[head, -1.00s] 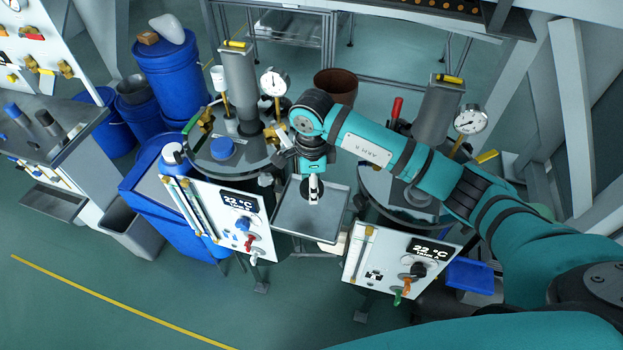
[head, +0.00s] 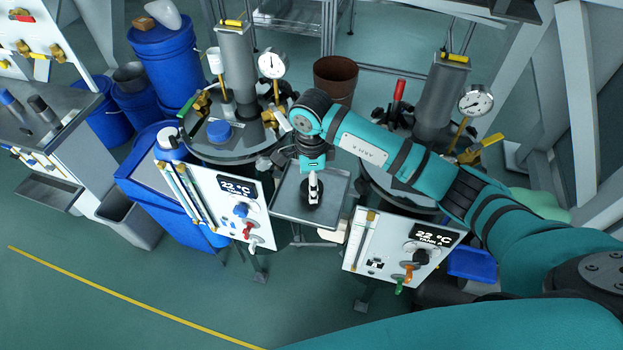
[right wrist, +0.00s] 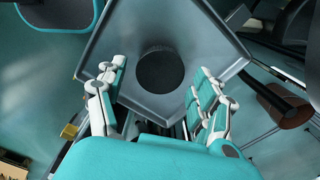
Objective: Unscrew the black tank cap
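The black cap (right wrist: 161,72) is a dark round disc lying on the grey metal tray (right wrist: 215,45) in the right wrist view. In the head view the cap (head: 305,197) shows around my right gripper (head: 314,199), on the tray (head: 285,208) between the two tanks. My right gripper (right wrist: 160,100) is open, with its fingers spread to either side of the cap and apart from it. The right tank, labelled Tank A (head: 432,236), has its lid largely hidden by my right arm. My left gripper is not in view.
The left tank carries a blue cap (head: 219,131), a pressure gauge (head: 271,64) and brass valves. A second gauge (head: 476,101) and a red handle (head: 399,89) stand by the right tank. A brown bucket (head: 336,78) is behind. The floor in front is clear.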

